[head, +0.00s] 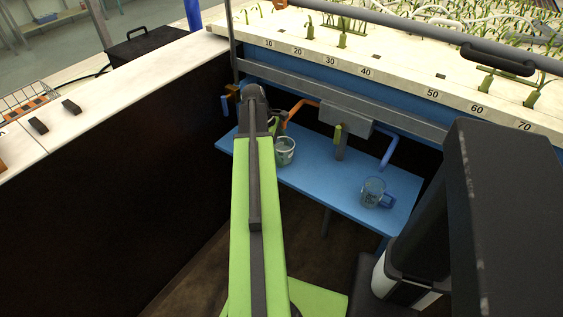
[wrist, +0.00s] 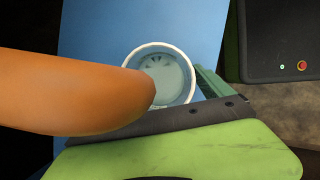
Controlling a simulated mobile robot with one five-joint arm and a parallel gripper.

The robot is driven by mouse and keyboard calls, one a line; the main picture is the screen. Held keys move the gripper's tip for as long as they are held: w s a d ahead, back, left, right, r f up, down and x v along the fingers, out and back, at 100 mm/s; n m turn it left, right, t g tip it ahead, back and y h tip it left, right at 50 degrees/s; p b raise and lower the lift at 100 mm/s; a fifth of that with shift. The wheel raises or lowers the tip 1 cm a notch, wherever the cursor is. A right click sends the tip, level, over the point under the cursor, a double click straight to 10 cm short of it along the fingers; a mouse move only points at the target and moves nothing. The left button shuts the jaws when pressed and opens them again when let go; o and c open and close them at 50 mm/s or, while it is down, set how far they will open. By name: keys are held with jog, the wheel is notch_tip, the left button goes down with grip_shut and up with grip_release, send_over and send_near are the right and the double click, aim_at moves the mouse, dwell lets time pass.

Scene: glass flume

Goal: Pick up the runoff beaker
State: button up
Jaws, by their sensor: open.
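Two clear vessels stand on the blue shelf (head: 325,185); I cannot tell by label which is the runoff beaker. A beaker with a pale rim (head: 285,151) stands upright below the orange pipe (head: 301,105). A clear jug with a blue handle (head: 374,192) stands to the right, below the blue pipe (head: 390,150). My gripper (head: 273,124) is open near the pale-rimmed beaker, mostly hidden behind my arm. The wrist view looks down into a round, pale-rimmed vessel (wrist: 180,72) with liquid inside. A large orange shape (wrist: 80,95) covers its lower left part.
A grey box (head: 345,117) hangs under the flume's edge, above the shelf between the pipes. A dark side wall (head: 120,170) closes off the left. The shelf is bare between the two vessels. The flume bed with numbered marks (head: 365,72) lies above.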

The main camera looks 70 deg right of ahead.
jog(key=shift+r, duration=0.1)
jog(key=c, duration=1.5)
jog(key=shift+o, duration=0.2)
jog(key=shift+r, duration=0.1)
